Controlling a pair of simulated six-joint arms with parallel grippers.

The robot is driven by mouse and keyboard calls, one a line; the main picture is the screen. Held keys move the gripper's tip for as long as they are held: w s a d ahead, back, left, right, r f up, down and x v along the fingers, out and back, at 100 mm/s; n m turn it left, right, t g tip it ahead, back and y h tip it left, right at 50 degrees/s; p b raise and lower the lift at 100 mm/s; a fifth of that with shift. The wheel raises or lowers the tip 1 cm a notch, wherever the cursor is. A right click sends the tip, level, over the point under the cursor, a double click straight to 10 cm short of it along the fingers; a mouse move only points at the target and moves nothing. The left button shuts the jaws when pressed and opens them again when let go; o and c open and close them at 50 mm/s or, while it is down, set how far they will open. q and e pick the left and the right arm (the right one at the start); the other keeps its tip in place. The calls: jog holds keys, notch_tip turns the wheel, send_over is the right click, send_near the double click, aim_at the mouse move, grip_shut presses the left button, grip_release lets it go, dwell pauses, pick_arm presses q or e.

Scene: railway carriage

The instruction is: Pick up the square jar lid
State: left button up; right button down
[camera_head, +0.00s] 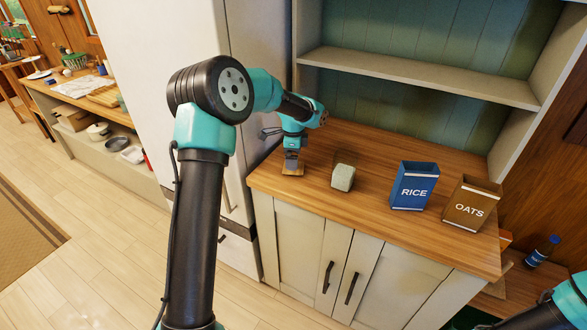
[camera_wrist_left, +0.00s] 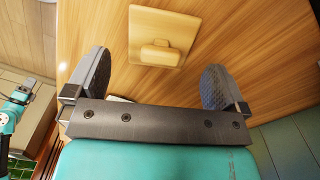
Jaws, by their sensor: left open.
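The square jar lid (camera_wrist_left: 178,22) is a flat, light wooden square with a raised block-shaped knob (camera_wrist_left: 155,53). It lies on the wooden counter, knob up. In the head view the lid (camera_head: 292,170) is at the counter's left end, partly hidden by my left gripper (camera_head: 292,160), which points down at it. In the left wrist view my left gripper (camera_wrist_left: 153,80) is open and empty. The lid shows beyond the fingertips, with its knob between the lines of the two fingers. My right gripper is out of view; only part of that arm shows at lower right.
A pale greenish block-shaped object (camera_head: 343,177) stands on the counter right of the lid. A blue RICE box (camera_head: 414,187) and a brown OATS box (camera_head: 470,203) stand farther right. A shelf (camera_head: 420,77) overhangs the counter's back. A tall white cabinet (camera_head: 165,60) borders its left.

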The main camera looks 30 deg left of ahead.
aim_at(300, 171)
pick_arm(q)
jog(key=shift+f, duration=1.95)
jog(key=shift+c, duration=0.4)
jog(key=c, duration=0.8)
